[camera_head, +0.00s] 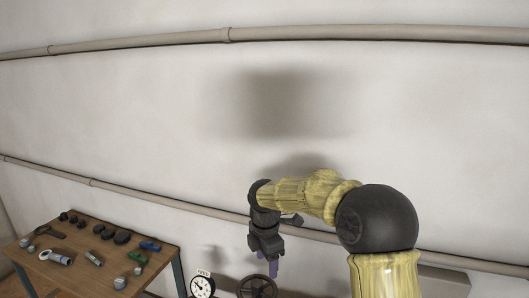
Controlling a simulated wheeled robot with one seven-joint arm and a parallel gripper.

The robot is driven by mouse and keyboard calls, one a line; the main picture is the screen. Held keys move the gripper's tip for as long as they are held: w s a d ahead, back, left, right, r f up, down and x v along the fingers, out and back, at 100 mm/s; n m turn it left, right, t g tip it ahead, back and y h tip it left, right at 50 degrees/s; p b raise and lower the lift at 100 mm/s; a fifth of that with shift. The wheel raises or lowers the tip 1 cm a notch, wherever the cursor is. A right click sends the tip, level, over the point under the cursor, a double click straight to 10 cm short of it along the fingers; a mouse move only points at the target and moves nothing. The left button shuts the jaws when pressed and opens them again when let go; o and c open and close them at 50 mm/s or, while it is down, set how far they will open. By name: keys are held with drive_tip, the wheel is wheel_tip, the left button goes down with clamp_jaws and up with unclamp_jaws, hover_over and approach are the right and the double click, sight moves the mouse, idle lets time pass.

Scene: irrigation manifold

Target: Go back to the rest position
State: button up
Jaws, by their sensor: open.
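My arm reaches in from the lower right, with yellow wood-like links and dark joints. My gripper (270,266) hangs down at the arm's end, just above a dark handwheel (257,286) at the bottom edge. Its jaws are open, with no object visible between them. Purple fingertips show below the dark gripper body, small in the picture. The handwheel's lower part is cut off by the frame. I cannot tell the exact gap between the gripper and the handwheel.
A round white gauge (202,287) stands left of the handwheel. A wooden table (75,275) at lower left bears several small tools and fittings. Two pipes (150,39) (140,193) run along the white wall (130,110). The upper area before the wall looks clear.

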drive_tip(key=s+d+f+m+t, duration=0.1)
drive_tip(key=s+d+f+m, duration=0.1)
drive_tip(key=s+d+m, duration=0.5)
drive_tip(key=s+d+f+m+t, duration=0.1)
drive_tip(key=s+d+f+m, duration=0.1)
drive_tip(key=s+d+m, duration=0.6)
drive_tip(key=s+m, duration=0.6)
drive_tip(key=m, duration=0.2)
drive_tip(key=shift+s+f, duration=0.25)
drive_tip(key=shift+s, duration=0.05)
